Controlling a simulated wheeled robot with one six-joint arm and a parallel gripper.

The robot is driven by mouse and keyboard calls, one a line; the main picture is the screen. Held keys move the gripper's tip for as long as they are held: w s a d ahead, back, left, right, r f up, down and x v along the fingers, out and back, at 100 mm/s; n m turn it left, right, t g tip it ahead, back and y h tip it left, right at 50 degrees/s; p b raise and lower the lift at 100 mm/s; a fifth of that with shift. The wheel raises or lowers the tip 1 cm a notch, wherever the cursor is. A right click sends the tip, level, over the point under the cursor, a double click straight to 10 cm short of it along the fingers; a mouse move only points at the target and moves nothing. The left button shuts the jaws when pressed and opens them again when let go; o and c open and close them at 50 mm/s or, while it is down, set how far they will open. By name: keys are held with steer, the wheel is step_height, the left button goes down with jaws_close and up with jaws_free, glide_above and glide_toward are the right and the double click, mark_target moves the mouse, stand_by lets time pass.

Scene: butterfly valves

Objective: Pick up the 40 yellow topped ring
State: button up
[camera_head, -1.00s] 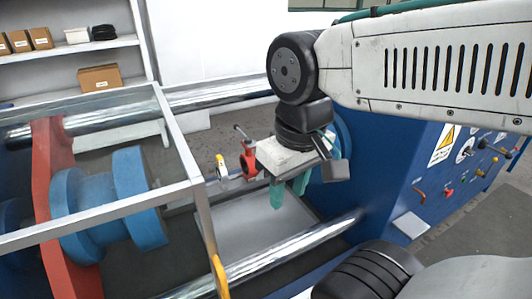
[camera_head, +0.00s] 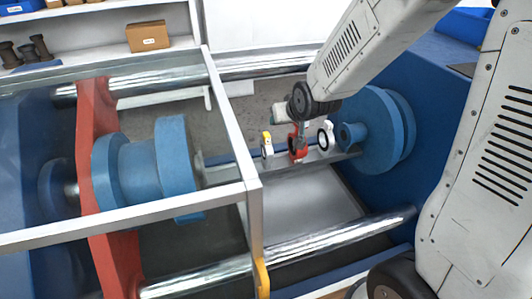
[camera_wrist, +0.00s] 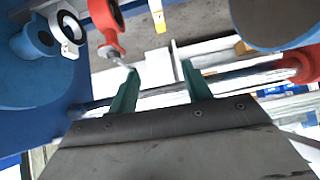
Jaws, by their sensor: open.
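The yellow topped ring (camera_head: 267,146) is a small white ring with a yellow top, standing upright at the left end of a short row in the head view. In the wrist view its white body and yellow part (camera_wrist: 159,18) show at the top edge, cut off by the frame. My gripper (camera_wrist: 160,68) has its two teal fingers spread apart with nothing between them. The ring lies beyond the fingertips, apart from them. In the head view my arm's end hangs above and behind the row, and the fingers are mostly hidden.
A red valve (camera_head: 298,150) stands right of the ring, then a white ring with a black lining (camera_head: 324,139). A blue flange (camera_head: 375,130) is at the right. A metal-framed clear guard (camera_head: 252,205) stands left and in front. Shiny bars (camera_head: 290,243) run across the machine.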

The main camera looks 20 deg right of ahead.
mark_target(269, 146)
steer(key=w+f+t, duration=0.2)
steer(key=f, duration=0.3)
steer(key=w+f+t, duration=0.2)
steer(key=w+f, duration=0.1)
steer(key=f, duration=0.2)
steer(key=w+a+f+t, duration=0.1)
steer(key=w+f+t, duration=0.1)
steer(key=f, duration=0.3)
steer(key=shift+w, duration=0.4)
steer(key=f, duration=0.1)
steer(key=s+f+t, duration=0.1)
steer(key=f+t, duration=0.1)
steer(key=shift+s+a+f, duration=0.1)
steer(key=shift+s+f, duration=0.2)
steer(key=shift+s, duration=0.1)
steer(key=shift+s+f+t, duration=0.25)
steer(key=shift+f+t, duration=0.05)
steer(key=shift+t, duration=0.1)
steer(key=w, duration=0.7)
steer(key=shift+w+r, duration=0.25)
steer(key=shift+w, duration=0.05)
jaws_close()
